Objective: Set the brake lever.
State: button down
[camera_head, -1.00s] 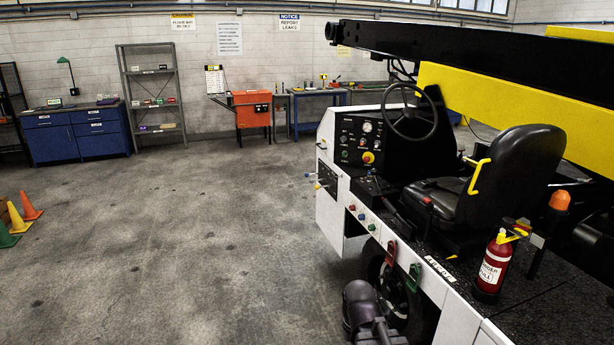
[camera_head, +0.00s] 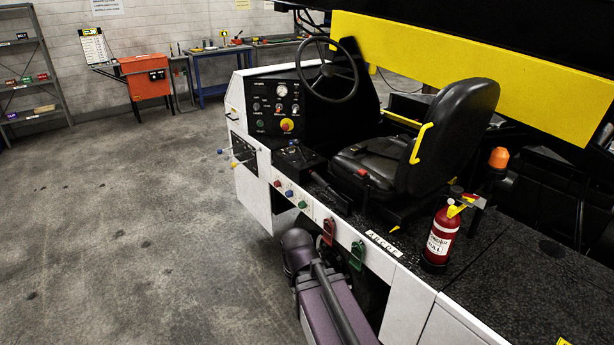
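The belt loader's operator station fills the right half of the view, with a black seat (camera_head: 462,125), a steering wheel (camera_head: 330,70) and a dash panel (camera_head: 275,108). A dark lever with a red tip (camera_head: 363,172) stands beside the seat cushion and may be the brake lever; its label cannot be read. A small dark control box (camera_head: 299,157) sits ahead of the seat. My purple arm shows low in front of the loader's side, apart from the lever. My gripper is not visible.
A yellow armrest (camera_head: 421,143), a red extinguisher (camera_head: 440,235) and an orange beacon (camera_head: 498,158) stand around the seat. Small levers (camera_head: 232,152) stick out from the side panel. Red (camera_head: 328,231) and green (camera_head: 357,255) handles hang below the deck. Open floor lies left.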

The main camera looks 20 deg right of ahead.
aim_at(319, 179)
jog(key=z, duration=0.05)
jog(key=i, duration=1.15)
